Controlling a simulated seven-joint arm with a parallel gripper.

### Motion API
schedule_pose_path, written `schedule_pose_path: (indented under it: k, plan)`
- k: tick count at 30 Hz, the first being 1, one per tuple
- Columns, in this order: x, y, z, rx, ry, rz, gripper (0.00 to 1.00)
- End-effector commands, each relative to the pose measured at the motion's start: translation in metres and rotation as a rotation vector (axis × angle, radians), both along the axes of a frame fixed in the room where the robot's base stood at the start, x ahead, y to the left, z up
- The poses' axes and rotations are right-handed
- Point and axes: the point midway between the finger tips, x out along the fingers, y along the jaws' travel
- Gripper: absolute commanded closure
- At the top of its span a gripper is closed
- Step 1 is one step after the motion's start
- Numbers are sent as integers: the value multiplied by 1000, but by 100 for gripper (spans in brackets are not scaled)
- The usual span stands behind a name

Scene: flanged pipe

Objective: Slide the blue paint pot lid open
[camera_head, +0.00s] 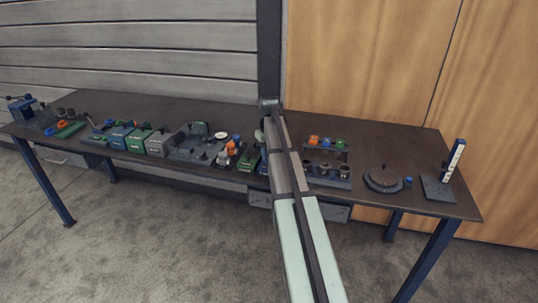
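A small rack (330,183) on the right half of the bench holds an upper row of orange, blue and green caps. The blue one (326,141) is in the middle and may be the blue paint pot lid; it is too small to be sure. Several dark round pots (325,168) stand below that row. My arm reaches up from the bottom of the picture to the bench, just left of the rack. My gripper (262,137) seems to be at its far end, apart from the rack. Its fingers are too small and covered to read.
The dark bench (400,140) stands before a wall. Left of my arm are green and blue boxes (140,139) and a grey fixture (200,148). Right of the rack are a round flanged disc (383,179), a small blue piece (408,181) and an upright ruler (454,159).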

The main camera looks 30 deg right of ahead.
Motion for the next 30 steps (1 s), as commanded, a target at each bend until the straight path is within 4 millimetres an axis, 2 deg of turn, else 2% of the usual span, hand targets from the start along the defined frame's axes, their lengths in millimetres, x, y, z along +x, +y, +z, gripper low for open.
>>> schedule_pose_path:
  k: [8,16,25,26,30]
  plan:
    - [4,-3,0,1,0,0,100]
    - [36,-34,0,1,0,-2,100]
    - [36,-36,0,0,-1,0,100]
    - [36,-36,0,0,-1,0,72]
    - [36,-36,0,0,-1,0,58]
